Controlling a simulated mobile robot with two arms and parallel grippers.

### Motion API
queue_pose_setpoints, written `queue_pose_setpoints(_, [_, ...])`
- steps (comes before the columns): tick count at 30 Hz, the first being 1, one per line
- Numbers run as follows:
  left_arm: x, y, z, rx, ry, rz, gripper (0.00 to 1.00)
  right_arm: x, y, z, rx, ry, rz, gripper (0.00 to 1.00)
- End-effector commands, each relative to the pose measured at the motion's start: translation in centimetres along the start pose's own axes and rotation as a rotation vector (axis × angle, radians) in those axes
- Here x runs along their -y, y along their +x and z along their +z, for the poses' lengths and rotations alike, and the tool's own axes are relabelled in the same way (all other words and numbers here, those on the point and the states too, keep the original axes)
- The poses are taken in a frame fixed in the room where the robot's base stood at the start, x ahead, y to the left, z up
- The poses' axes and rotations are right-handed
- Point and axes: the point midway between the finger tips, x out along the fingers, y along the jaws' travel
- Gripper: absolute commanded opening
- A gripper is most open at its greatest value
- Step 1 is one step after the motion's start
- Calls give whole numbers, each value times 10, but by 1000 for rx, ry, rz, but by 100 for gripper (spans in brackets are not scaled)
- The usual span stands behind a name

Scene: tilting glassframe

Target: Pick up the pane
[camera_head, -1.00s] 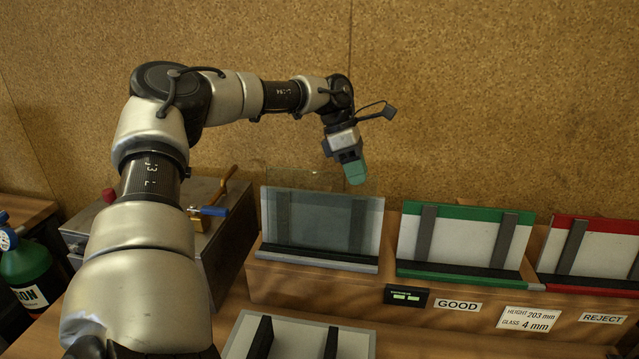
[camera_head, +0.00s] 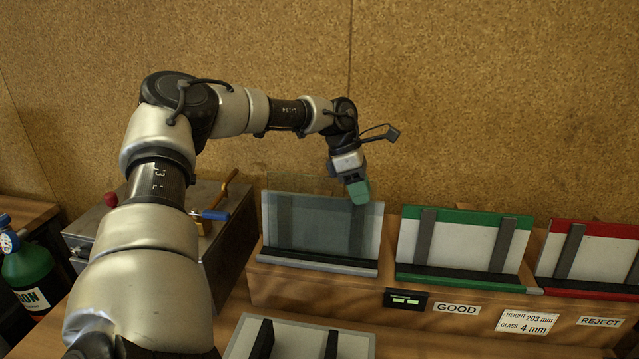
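The glass pane (camera_head: 318,229) is a clear, bluish sheet leaning against a grey-white rack with two dark uprights, left of the green-edged rack. My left gripper (camera_head: 359,191), with green fingertips, points down at the pane's upper right edge. Its fingertips overlap the top edge in the camera_head view. I cannot tell whether they touch the pane, or whether the fingers are apart. My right gripper is not in view.
A green-edged rack (camera_head: 462,216) marked GOOD and a red-edged rack (camera_head: 606,229) marked REJECT stand to the right. A metal box (camera_head: 226,247) with a blue-handled clamp is at left. A flat plate (camera_head: 302,342) with black bars lies in front. A cork wall (camera_head: 480,90) stands behind.

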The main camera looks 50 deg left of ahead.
Motion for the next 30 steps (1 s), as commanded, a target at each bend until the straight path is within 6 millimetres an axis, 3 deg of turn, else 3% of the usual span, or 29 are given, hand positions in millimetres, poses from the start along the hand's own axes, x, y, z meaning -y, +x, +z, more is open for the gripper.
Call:
queue_pose_setpoints(6, [0,2,-1,0,0,0,34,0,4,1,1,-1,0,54])
queue_pose_setpoints(13, [0,1,-1,-1,0,0,0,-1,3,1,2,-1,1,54])
queue_pose_setpoints(30, [0,1,-1,0,-1,0,0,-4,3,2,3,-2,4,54])
